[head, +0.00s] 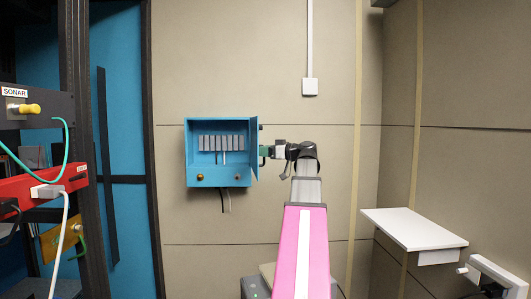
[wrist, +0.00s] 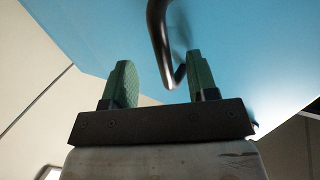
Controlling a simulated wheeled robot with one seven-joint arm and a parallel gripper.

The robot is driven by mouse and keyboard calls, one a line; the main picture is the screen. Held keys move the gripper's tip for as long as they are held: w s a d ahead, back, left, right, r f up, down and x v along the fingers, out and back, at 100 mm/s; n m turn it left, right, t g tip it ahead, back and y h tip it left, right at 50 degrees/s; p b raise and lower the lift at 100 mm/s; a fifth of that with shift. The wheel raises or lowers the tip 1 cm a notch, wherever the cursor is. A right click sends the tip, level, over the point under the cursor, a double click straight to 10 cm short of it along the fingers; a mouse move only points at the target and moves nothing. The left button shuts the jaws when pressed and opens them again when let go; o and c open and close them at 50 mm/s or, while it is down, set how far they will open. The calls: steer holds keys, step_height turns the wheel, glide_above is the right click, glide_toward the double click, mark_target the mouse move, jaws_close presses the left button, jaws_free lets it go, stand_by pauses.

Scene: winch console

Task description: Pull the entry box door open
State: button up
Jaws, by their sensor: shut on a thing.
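The blue entry box (head: 218,178) is mounted on the wall in the head view, with its front open and a row of grey modules inside. Its door (head: 255,140) is hinged on the right side and stands swung out, seen nearly edge-on. The door's blue face (wrist: 240,60) fills much of the wrist view. My gripper (head: 265,152) is at the door's right side. In the wrist view, the black bar handle (wrist: 157,35) lies between the green fingers of my gripper (wrist: 161,75), which is shut on it.
A rack with a red unit (head: 40,187) and cables stands at the left. A white shelf (head: 413,228) juts from the right wall. A white wall box (head: 310,87) with conduit is above my arm. The wall left of the entry box is bare.

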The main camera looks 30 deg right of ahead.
steer(key=shift+d+r, duration=0.15)
steer(key=shift+d, duration=0.05)
stand_by(0.5)
steer(key=v, duration=1)
steer(key=shift+s, duration=0.5)
